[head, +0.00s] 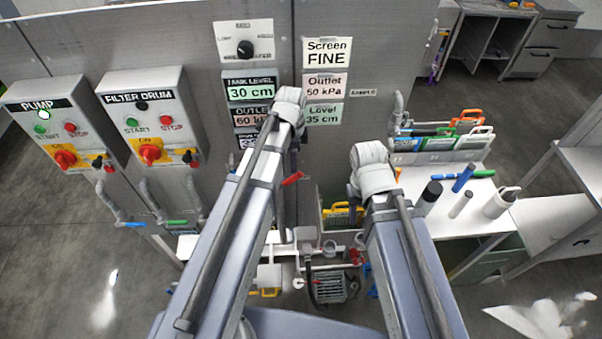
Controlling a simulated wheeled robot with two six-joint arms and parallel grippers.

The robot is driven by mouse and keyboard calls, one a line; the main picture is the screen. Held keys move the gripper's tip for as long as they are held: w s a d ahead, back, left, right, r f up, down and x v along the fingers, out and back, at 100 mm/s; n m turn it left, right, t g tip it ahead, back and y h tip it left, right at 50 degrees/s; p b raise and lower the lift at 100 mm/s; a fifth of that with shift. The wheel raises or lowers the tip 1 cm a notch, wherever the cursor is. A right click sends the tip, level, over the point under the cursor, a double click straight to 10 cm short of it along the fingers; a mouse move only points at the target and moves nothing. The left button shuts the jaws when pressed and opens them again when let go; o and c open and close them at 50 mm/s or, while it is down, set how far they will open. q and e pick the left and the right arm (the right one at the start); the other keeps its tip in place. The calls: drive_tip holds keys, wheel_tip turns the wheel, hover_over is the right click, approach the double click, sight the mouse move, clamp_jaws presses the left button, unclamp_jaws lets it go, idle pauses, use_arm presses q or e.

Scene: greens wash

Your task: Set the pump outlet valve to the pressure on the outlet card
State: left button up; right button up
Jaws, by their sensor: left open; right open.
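The pink outlet card (325,86) on the wall panel reads "Outlet 50 kPa". The outlet display (249,117) left of it reads 60, its unit partly covered by my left arm. A red lever handle (292,179) shows just right of my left arm, below the panel; I cannot tell for sure whether it is the pump outlet valve. My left gripper (297,139) is in front of the panel above this lever, its fingers mostly hidden by its wrist. My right gripper (353,192) is lower and to the right, largely hidden behind its wrist. Both are open, and nothing shows in them.
The pump box (50,120) and filter drum box (150,115) stand out from the wall at left. Blue (130,224) and green (175,223) valve handles hang below. A white bench (470,215) with bottles is at right. A motor (330,287) sits low between my arms.

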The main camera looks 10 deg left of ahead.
sight(293, 175)
use_arm(q)
drive_tip(key=shift+f, duration=0.15)
wheel_tip(293, 175, down, 8)
drive_tip(key=b, duration=0.8)
drive_tip(key=shift+r, duration=0.2)
clamp_jaws()
idle(0.9)
